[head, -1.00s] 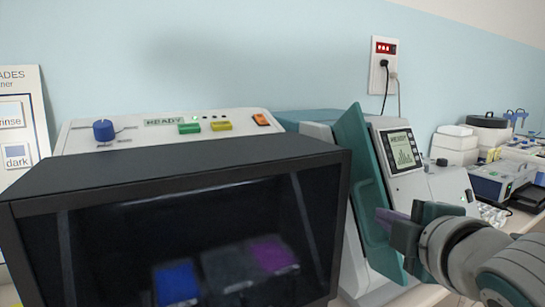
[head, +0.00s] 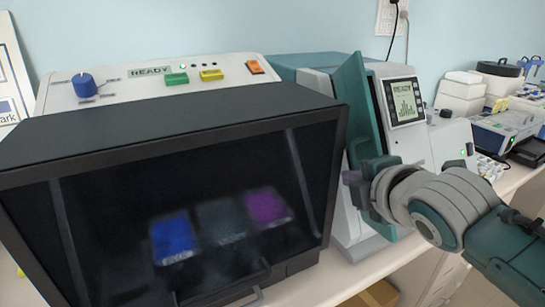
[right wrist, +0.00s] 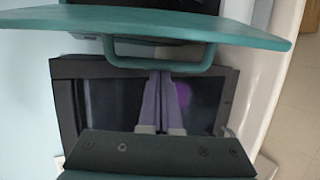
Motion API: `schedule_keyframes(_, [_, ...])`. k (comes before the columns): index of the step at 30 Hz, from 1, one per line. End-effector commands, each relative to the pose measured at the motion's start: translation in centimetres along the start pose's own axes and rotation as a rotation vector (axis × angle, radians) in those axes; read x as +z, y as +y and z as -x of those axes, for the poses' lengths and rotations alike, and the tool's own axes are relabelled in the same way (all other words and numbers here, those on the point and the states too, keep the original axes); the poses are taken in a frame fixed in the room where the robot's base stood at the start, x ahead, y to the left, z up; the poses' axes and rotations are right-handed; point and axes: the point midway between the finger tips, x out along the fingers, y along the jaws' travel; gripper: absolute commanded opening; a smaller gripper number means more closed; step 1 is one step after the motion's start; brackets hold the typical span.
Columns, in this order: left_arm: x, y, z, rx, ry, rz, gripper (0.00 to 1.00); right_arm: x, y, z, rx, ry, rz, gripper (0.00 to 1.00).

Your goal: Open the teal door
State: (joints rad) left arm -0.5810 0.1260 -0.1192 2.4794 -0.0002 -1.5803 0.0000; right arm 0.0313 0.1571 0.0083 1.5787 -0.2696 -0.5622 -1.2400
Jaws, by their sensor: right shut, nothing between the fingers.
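The teal door (head: 362,95) stands out at an angle from the front of a white and teal machine with a small screen (head: 404,100). In the right wrist view the teal door (right wrist: 230,27) spans the top, with its teal loop handle (right wrist: 205,58) pointing down the picture. My right gripper (head: 350,177) is at the left edge of the door in the head view. In the right wrist view its purple fingers (right wrist: 160,78) are shut together and empty, tips at the handle's bar; I cannot tell whether they touch it. My left gripper is out of view.
A black-framed cabinet (head: 150,130) with a dark glass front fills the left, close beside the door. Blue, grey and purple blocks show inside it. A white panel (head: 130,75) with a blue knob and coloured buttons stands behind. More equipment (head: 500,125) stands at the right.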

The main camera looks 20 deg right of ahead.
Motion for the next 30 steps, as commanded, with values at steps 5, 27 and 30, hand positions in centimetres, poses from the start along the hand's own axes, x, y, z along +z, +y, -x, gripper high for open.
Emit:
schedule_keyframes(5, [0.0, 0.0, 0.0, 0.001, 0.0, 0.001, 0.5, 0.0, 0.0, -0.4, 0.001, 0.0, -0.001, 0.0])
schedule_keyframes(27, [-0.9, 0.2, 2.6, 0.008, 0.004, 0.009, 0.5, 3.0, 0.1, 0.6, 0.001, 0.0, -0.001, 0.0])
schedule_keyframes(30, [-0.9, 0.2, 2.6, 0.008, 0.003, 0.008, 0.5, 3.0, 0.1, 0.6, 0.001, 0.0, -0.001, 0.0])
